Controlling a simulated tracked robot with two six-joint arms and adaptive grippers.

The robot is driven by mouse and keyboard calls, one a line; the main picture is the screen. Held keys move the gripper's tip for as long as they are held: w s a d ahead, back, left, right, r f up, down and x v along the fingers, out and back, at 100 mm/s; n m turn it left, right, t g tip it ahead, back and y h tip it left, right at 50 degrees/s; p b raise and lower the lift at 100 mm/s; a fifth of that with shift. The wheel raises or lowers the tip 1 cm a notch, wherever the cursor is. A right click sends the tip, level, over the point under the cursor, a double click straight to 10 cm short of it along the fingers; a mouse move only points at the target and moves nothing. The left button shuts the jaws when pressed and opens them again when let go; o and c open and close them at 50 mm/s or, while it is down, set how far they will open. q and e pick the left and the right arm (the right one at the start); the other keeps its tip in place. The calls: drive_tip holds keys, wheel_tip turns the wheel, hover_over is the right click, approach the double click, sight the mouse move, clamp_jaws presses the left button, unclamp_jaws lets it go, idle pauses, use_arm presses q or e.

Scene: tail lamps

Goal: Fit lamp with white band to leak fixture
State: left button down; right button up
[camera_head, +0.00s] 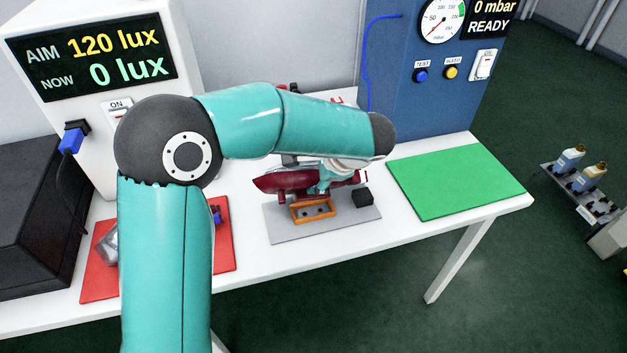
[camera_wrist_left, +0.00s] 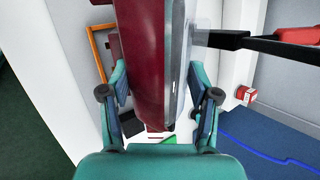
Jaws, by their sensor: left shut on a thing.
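A dark red lamp (camera_head: 285,182) is held level just above the leak fixture, a grey plate (camera_head: 285,228) with an orange frame (camera_head: 312,211) on it. My left gripper (camera_head: 324,184) is shut on the lamp and partly hidden by its own arm. In the left wrist view the lamp (camera_wrist_left: 142,55) lies between the fingers (camera_wrist_left: 155,90), with a clear or grey strip along its right side. I cannot make out a white band. The orange frame (camera_wrist_left: 97,50) shows left of the lamp there. I cannot tell whether the lamp touches the frame. My right gripper is out of view.
A black block (camera_head: 363,198) sits on the plate's right end. The light tester reads 0 lux (camera_head: 90,50); the blue leak panel (camera_head: 425,110) reads 0 mbar, READY.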

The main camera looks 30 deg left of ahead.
use_arm(q)
wheel_tip(320, 180, up, 7)
drive_tip(key=shift+r, duration=0.15)
wheel_tip(320, 180, down, 10)
drive_tip(key=shift+r, duration=0.1)
idle(0.7)
drive_tip(key=shift+c, duration=2.3)
unclamp_jaws()
drive_tip(key=shift+s, duration=0.1)
drive_tip(key=shift+o, duration=1)
